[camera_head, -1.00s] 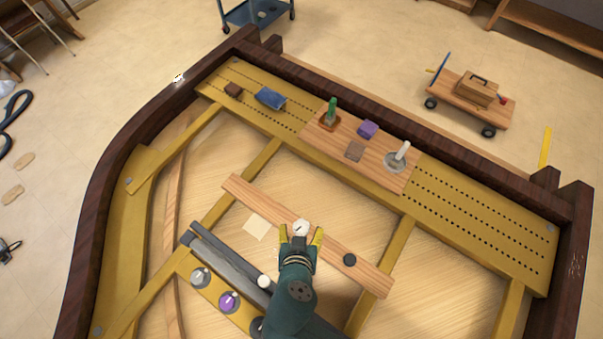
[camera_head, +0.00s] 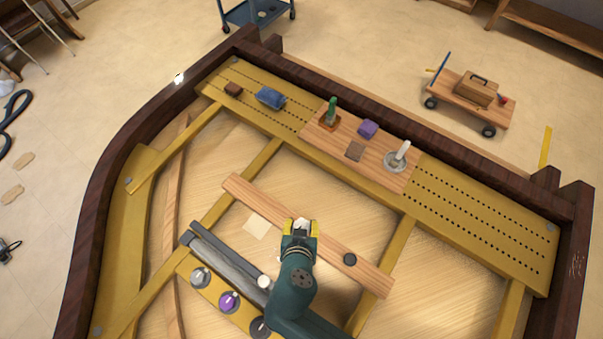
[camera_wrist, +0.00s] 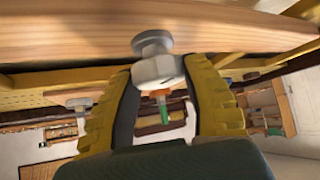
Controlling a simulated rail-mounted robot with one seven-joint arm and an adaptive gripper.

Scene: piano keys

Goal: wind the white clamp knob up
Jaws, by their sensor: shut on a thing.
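The white clamp knob (camera_head: 302,225) sits at the wooden bar (camera_head: 245,194), partly covered by my gripper in the head view. In the wrist view the knob (camera_wrist: 158,70) is a pale faceted piece below a round grey disc (camera_wrist: 152,42) at the bar's edge (camera_wrist: 80,35). My gripper (camera_head: 300,228) has yellow fingertips, one on each side of the knob, and is shut on it. The wrist view shows the dark inner pads (camera_wrist: 185,90) around the knob. How far the knob is turned cannot be told.
A black disc (camera_head: 349,259) lies on the bar to the right. A white round knob (camera_head: 264,282) and grey (camera_head: 200,277) and purple (camera_head: 229,301) knobs are at the lower left. A wooden board (camera_head: 330,145) with several small items lies beyond.

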